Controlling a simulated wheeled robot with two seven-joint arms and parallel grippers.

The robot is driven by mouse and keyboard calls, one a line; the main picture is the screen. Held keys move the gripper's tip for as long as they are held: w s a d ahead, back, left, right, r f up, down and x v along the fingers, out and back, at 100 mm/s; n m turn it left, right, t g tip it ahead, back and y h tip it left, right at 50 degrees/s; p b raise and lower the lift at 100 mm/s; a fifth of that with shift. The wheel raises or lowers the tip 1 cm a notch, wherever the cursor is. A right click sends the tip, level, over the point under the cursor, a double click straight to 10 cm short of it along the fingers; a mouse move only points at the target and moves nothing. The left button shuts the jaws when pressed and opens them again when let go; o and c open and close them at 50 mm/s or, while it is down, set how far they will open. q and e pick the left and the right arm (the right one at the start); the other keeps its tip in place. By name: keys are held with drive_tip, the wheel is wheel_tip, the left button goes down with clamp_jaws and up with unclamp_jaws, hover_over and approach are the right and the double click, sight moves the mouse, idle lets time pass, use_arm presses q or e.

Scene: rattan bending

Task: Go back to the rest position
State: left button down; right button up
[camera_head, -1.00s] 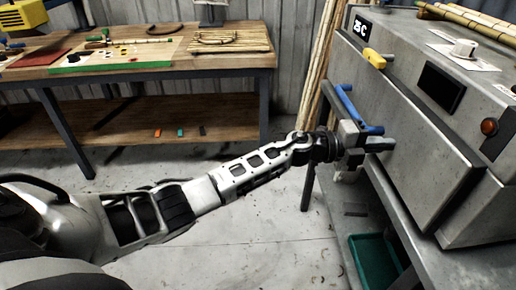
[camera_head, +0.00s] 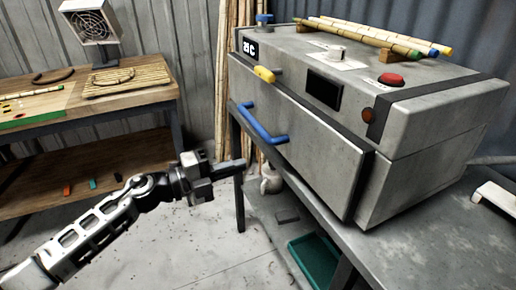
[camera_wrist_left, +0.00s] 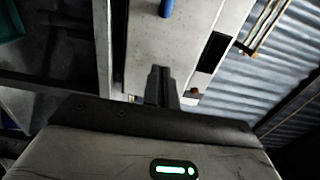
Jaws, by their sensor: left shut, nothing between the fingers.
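My left gripper (camera_head: 226,168) is shut and empty in the head view. It hangs in the air to the left of the grey steam box and apart from its blue handle (camera_head: 263,126). In the left wrist view its closed fingers (camera_wrist_left: 161,86) point toward the grey box (camera_wrist_left: 190,35). My left arm comes in from the lower left. My right gripper is in neither view.
The grey box (camera_head: 320,140) stands on a metal table (camera_head: 390,255) at the right, its front closed. Bamboo poles lie on top of it. A green bin (camera_head: 316,262) sits below. A wooden workbench (camera_head: 150,97) stands at the left. The floor between is open.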

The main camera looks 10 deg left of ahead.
use_arm(q)
drive_tip(key=s+f+n+y, duration=1.1)
drive_tip(key=s+f+n, duration=1.1)
drive_tip(key=n, duration=0.4)
drive_tip(key=shift+s+y, duration=0.3)
drive_tip(key=shift+s, duration=0.55)
